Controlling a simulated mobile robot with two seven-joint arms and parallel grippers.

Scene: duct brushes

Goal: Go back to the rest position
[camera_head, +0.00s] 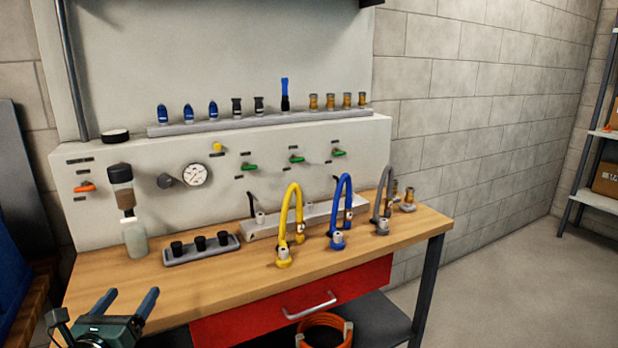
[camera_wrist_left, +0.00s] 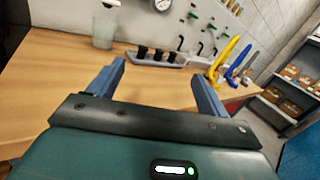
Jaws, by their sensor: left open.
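My left gripper (camera_head: 125,302) is low at the left of the head view, in front of the workbench's near left edge. Its two blue-grey fingers are apart with nothing between them. In the left wrist view the gripper (camera_wrist_left: 160,85) is also open, with bare wood bench top (camera_wrist_left: 55,90) beyond its fingers. My right gripper does not show in either view.
The wooden workbench (camera_head: 190,295) carries a grey holder (camera_head: 202,250) with black pieces and yellow (camera_head: 284,258), blue (camera_head: 338,240) and grey hoses. A red drawer (camera_head: 260,318) is below. A shelf (camera_head: 598,200) stands far right. The floor right of the bench is clear.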

